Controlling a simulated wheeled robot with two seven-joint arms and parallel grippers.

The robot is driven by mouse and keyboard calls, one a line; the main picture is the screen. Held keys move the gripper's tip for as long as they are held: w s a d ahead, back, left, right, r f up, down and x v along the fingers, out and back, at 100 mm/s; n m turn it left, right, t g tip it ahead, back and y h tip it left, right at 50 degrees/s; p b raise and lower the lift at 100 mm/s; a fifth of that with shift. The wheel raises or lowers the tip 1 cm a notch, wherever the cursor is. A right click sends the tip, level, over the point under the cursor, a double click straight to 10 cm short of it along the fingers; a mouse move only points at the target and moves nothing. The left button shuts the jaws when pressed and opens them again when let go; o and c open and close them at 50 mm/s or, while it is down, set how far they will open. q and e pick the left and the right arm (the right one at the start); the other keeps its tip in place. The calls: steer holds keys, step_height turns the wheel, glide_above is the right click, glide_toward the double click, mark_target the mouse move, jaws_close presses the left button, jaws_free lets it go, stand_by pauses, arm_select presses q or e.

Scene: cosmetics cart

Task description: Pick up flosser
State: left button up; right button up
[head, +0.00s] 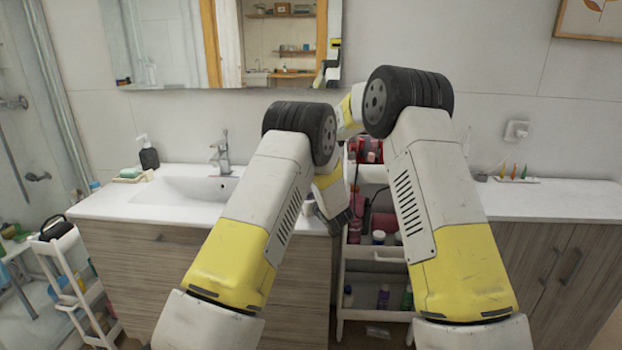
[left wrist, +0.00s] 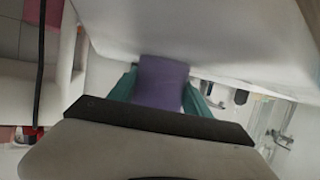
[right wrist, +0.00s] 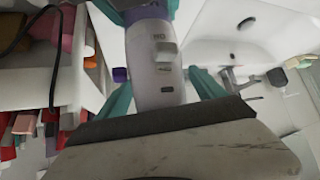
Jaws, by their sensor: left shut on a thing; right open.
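The flosser (right wrist: 153,62) shows in the right wrist view as a pale grey body with small buttons and purple bands. My right gripper (right wrist: 165,92) is open, with its teal fingers on either side of the body. The teal fingers of my left gripper show at the flosser's far end, at the top of that view. In the left wrist view my left gripper (left wrist: 160,88) is shut on the flosser's purple part (left wrist: 161,80). In the head view my arms hide most of the flosser and the fingertips.
A white cart (head: 375,252) with bottles and red items on its shelves stands between two counters. The sink counter (head: 112,205) is to the left, with a soap bottle (head: 148,155). The right counter (head: 560,195) holds a few small items and is mostly clear.

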steer(key=c, duration=1.5)
step_height(320, 180, up, 10)
steer(key=shift+r, duration=0.1)
steer(key=shift+c, duration=0.2)
arm_select(q)
steer(key=o, duration=1.4)
steer(key=shift+o, duration=0.2)
